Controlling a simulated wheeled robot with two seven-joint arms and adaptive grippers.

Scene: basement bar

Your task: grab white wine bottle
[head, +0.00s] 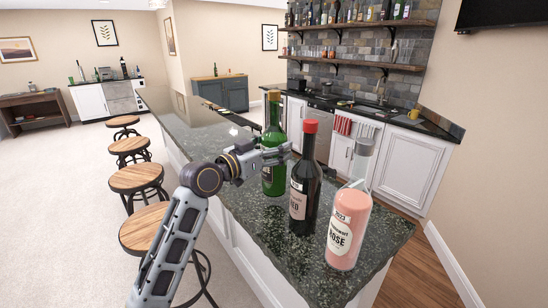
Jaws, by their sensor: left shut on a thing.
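A green wine bottle (274,134) with a tan top and a pale label stands upright at the left of a row on the dark stone bar counter (262,233). My left gripper (277,154) reaches in from the left and is shut on this green bottle at mid height. A dark bottle (305,185) with a red cap stands to its right, closer to me. A pink rosé bottle (349,220) with a grey cap stands at the right end. My right gripper is not in view.
Several round wooden stools (137,178) line the counter's left side. Behind it are white cabinets (410,163) and wall shelves (362,65) with bottles. The counter is clear beyond the green bottle and in front of the dark bottle.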

